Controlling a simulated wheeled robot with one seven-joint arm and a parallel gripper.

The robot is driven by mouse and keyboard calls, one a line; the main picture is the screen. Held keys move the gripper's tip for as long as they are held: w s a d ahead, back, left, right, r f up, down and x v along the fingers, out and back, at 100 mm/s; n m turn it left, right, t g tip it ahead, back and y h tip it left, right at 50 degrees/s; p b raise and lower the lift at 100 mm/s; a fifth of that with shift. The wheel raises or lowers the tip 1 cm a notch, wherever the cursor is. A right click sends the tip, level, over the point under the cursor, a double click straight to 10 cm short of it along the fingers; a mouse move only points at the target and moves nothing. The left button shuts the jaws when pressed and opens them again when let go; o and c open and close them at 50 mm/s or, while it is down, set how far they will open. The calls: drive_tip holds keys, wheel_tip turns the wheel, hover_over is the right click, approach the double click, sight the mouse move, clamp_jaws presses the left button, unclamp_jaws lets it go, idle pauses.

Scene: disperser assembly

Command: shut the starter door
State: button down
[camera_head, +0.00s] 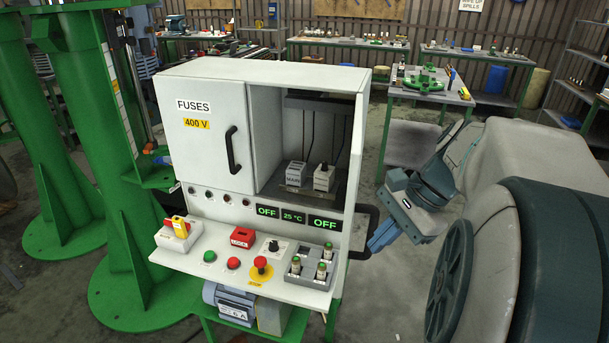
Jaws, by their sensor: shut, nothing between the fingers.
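The control cabinet (258,68) stands in the middle. Its left door, labelled FUSES 400 V (200,140), is shut. The right compartment (315,125) is open at the front and shows two white devices inside. The starter door is not clearly seen; a thin pale strip (357,150) along the compartment's right edge may be that door seen nearly edge-on. A black handle (374,218) sticks out to the right of it, low down. My gripper (371,247) is shut and empty at the lower part of this handle; I cannot tell whether they touch.
Below the compartment are OFF displays (324,223) and a sloping panel with buttons, an emergency stop (261,262) and a red-yellow switch (180,227). Green columns (130,150) stand close on the left. Benches stand behind. Floor shows between cabinet and arm.

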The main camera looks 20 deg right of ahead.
sight(371, 221)
drive_tip(key=d+r+m+t+y, duration=0.1)
drive_tip(key=d+r+m, duration=0.1)
drive_tip(key=d+m, duration=0.15)
drive_tip(key=d+r+m+t+y+p, duration=0.1)
drive_tip(key=d+m, duration=0.1)
drive_tip(key=d, duration=0.3)
drive_tip(key=d+r+m+t+y, duration=0.1)
drive_tip(key=d+r+m, duration=0.1)
drive_tip(key=d, duration=0.3)
drive_tip(key=shift+g, duration=0.3)
drive_tip(key=w+a+f, duration=0.2)
drive_tip(key=a, duration=0.2)
drive_tip(key=w+a+f+p, duration=0.1)
drive_tip(key=w+a+f, duration=0.1)
drive_tip(key=a, duration=0.1)
drive_tip(key=w+a+f+p, duration=0.1)
drive_tip(key=w+a+f, duration=0.1)
drive_tip(key=a+f, duration=0.1)
drive_tip(key=shift+w+a, duration=0.4)
drive_tip(key=shift+a, duration=0.45)
drive_tip(key=shift+w+a+f, duration=0.1)
drive_tip(key=shift+a, duration=0.05)
